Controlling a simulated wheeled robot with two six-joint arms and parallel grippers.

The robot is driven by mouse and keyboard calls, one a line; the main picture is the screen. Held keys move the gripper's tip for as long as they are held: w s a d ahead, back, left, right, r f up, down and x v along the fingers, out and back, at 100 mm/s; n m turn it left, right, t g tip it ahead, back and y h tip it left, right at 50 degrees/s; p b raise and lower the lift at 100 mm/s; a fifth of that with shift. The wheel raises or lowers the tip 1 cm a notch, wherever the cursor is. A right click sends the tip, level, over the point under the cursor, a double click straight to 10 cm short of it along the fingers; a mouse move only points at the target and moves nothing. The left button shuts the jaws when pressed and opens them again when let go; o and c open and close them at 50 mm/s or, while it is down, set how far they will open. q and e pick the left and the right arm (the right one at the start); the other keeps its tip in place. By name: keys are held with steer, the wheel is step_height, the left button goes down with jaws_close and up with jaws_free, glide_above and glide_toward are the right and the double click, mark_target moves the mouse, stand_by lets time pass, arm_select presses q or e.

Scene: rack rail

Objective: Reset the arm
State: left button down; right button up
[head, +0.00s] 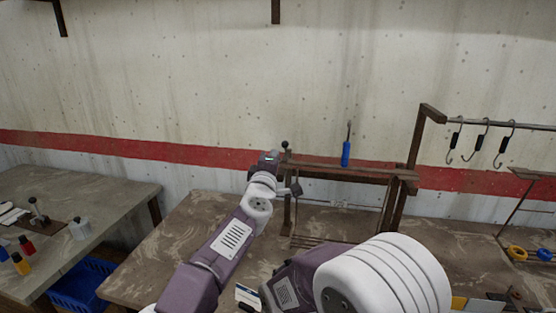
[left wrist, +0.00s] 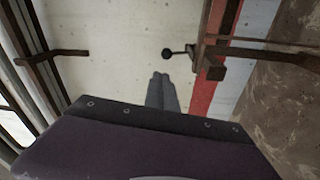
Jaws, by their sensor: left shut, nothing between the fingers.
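My left arm reaches up the middle of the head view, and its gripper (head: 269,157) is at the left end of a brown rack frame (head: 340,171). In the left wrist view the two grey fingers (left wrist: 162,92) are together with nothing between them. A dark ball-ended lever (left wrist: 178,53) on the rack shows just beyond and right of the fingers there; its ball (head: 285,145) also shows in the head view. I cannot tell whether the gripper touches the rack. My right gripper is out of view; large white and purple arm parts fill the lower middle.
A blue-handled tool (head: 346,153) stands upright at the rack. Several hooks (head: 479,141) hang from a bar at right. A side table (head: 110,195) on the left holds small bottles and a lever, with a blue crate (head: 80,285) below.

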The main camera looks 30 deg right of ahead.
arm_select(q)
steer(key=shift+s+d, duration=0.1)
steer(key=shift+d, duration=0.1)
steer(key=w+a+r+n+t+y, duration=0.1)
steer(key=w+a+r, duration=0.2)
steer(key=a, duration=0.3)
steer(key=w+a+r+n+t+y, duration=0.1)
steer(key=w+a+r+y, duration=0.1)
steer(key=w+a+r, duration=0.3)
steer(key=w+a+f+y, duration=0.1)
steer(key=w+a+y, duration=0.2)
steer(key=a, duration=1.3)
steer(key=s+a+f+m+g+y, duration=0.2)
steer(key=s+a+f, duration=0.1)
steer(key=a+f, duration=0.85)
steer(key=s+a+f+m+g+y, duration=0.2)
steer(key=s+a+f+g, duration=0.2)
steer(key=s+a+f, duration=0.5)
steer(key=s+a+f+m+g, duration=0.1)
steer(key=s+f+m+g, duration=0.1)
steer(key=s+f, duration=0.4)
steer(key=s+a+f+m+g, duration=0.1)
steer(key=s+f+g, duration=0.3)
steer(key=s, duration=0.9)
steer(key=s+a+f+m+g+y, duration=0.1)
steer(key=s+a+f+m+g, duration=0.1)
steer(key=s+f, duration=0.7)
steer(key=shift+s+f+m+g+p, duration=0.3)
steer(key=shift+f+m+g, duration=0.4)
steer(key=shift+g, duration=0.2)
